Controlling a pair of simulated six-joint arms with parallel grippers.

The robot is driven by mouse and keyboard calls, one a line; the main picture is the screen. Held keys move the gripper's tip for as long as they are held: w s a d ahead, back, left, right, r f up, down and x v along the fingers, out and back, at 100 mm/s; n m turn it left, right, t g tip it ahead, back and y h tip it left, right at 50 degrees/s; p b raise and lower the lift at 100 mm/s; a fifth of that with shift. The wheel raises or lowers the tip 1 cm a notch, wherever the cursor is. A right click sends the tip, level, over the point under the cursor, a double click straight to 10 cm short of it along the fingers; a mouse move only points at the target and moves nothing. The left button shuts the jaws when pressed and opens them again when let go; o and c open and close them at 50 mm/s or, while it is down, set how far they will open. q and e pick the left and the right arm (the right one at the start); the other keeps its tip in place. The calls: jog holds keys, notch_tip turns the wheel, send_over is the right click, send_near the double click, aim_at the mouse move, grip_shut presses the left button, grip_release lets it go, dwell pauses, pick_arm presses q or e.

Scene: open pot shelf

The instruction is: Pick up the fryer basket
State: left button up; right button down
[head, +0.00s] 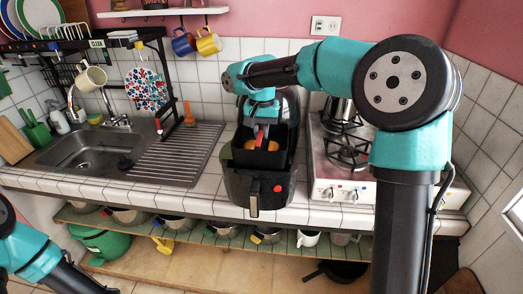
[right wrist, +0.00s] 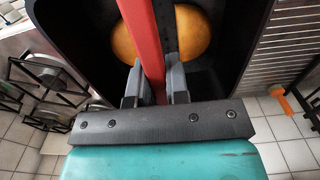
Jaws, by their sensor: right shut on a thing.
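The fryer basket (head: 272,158) is a black box with orange-brown round food inside. It sits at the front of the black air fryer (head: 288,110) on the counter, above the fryer's drawer front (head: 255,187). My right gripper (head: 262,134) reaches down over the basket and is shut on its red handle. In the right wrist view, the red handle (right wrist: 143,35) stands between the two fingers of the gripper (right wrist: 153,80). Dark walls (right wrist: 62,28) surround the round food (right wrist: 190,30). My left gripper is out of view; only part of its arm shows at the lower left.
A stove (head: 345,175) with a moka pot (head: 340,107) stands right of the fryer. A sink (head: 85,150) and ridged drainer (head: 180,155) lie to the left. A shelf with several pots runs below the counter. My right arm crosses the right side.

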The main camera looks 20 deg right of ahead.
notch_tip(320, 180, up, 15)
jog(key=shift+f, duration=0.2)
dwell(0.5)
